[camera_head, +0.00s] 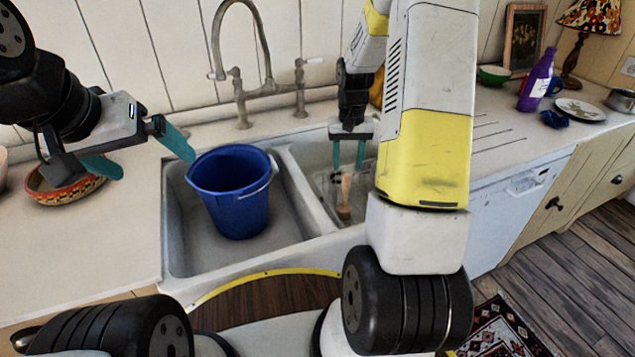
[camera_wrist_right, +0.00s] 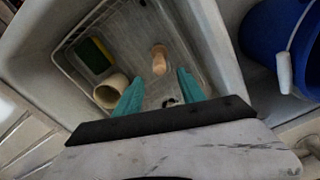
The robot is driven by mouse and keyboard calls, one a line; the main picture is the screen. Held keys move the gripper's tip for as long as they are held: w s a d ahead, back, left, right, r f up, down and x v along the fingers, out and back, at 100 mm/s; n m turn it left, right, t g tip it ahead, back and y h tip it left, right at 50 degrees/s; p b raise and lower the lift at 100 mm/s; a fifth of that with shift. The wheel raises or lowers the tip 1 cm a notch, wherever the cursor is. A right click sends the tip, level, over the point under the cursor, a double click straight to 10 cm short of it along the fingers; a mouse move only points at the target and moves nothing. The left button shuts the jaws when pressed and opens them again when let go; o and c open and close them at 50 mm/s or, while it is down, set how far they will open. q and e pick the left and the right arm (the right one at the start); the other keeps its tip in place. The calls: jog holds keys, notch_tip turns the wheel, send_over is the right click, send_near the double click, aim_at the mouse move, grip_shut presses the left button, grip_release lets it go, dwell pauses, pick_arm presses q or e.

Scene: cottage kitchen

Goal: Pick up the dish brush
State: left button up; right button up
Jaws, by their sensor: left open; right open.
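The dish brush (camera_head: 345,196) has a pale wooden handle and stands up in the right-hand sink basin. In the right wrist view its handle (camera_wrist_right: 159,60) rises just beyond and between my fingertips; its lower end is hard to make out. My right gripper (camera_head: 348,165) points down into that basin, open and empty, above the brush and apart from it. It also shows in the right wrist view (camera_wrist_right: 160,78), with the fingers spread. My left gripper (camera_head: 156,165) is open and empty over the left counter, beside the blue bucket.
The blue bucket (camera_head: 232,196) stands in the left basin. A wire rack (camera_wrist_right: 190,62) in the right basin holds a cream cup (camera_wrist_right: 109,92) and a green-yellow sponge (camera_wrist_right: 94,56). A patterned bowl (camera_head: 62,192) is near my left gripper. The tap (camera_head: 240,90) rises behind the sink.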

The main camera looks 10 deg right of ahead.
aim_at(346, 183)
jog(key=shift+w+f, duration=0.15)
jog(key=shift+f, duration=0.35)
jog(key=f, duration=0.7)
jog(key=shift+s+f, duration=0.25)
grip_shut()
dwell(0.7)
